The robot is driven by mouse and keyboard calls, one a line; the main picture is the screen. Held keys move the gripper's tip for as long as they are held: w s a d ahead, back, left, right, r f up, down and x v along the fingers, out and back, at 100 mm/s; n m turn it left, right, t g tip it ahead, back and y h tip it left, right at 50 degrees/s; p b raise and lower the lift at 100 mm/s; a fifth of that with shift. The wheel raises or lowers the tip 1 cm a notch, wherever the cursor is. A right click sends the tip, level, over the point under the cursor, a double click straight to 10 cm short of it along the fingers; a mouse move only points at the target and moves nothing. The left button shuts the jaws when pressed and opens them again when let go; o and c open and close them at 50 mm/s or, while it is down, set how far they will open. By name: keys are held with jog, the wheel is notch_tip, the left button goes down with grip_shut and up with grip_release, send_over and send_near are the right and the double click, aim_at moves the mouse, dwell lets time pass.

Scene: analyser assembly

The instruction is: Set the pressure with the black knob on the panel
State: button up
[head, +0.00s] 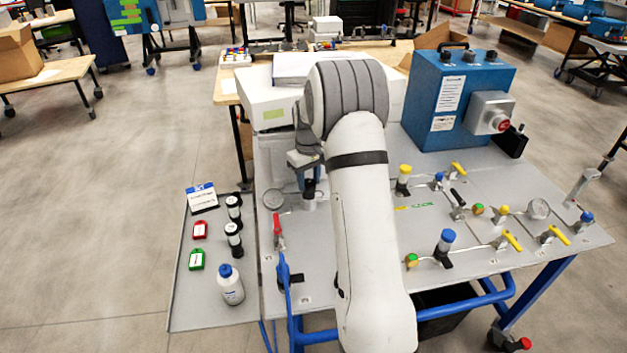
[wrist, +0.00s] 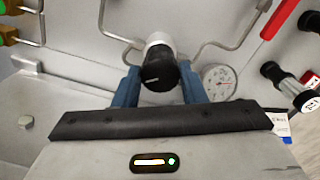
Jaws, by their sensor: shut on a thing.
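The black knob (wrist: 159,68) sits on a white round body and has a white mark on its face. My gripper (wrist: 160,86) has its blue fingers on either side of the knob in the wrist view, shut on it. In the head view the knob (head: 309,188) shows as a dark top on a light body, below my gripper (head: 306,178), partly covered by the wrist. A round pressure gauge (wrist: 219,82) is to the right of the knob in the wrist view. It is left of the knob in the head view (head: 273,200); its reading is too small to tell.
A red-handled valve (head: 277,226) stands close to the knob. Metal tubes (wrist: 228,50) run beside it. A side shelf (head: 190,290) holds black cylinders (head: 233,240), tags and a white bottle (head: 230,287). Yellow-handled valves (head: 512,241) and a blue box (head: 455,100) are on the right.

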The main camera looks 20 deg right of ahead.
jog(key=m, duration=0.4)
jog(key=shift+w+a+r+m, duration=0.1)
jog(key=shift+w+m, duration=0.05)
jog(key=shift+m, duration=0.15)
jog(key=m+b, duration=0.1)
jog(key=m, duration=0.2)
jog(key=shift+m, duration=0.4)
jog(key=m, duration=0.8)
jog(key=shift+d+m, duration=0.2)
jog(key=shift+m, duration=0.1)
jog(key=o, duration=0.8)
jog(key=shift+d, duration=0.1)
jog(key=shift+c, duration=0.2)
jog(key=shift+o, duration=1.1)
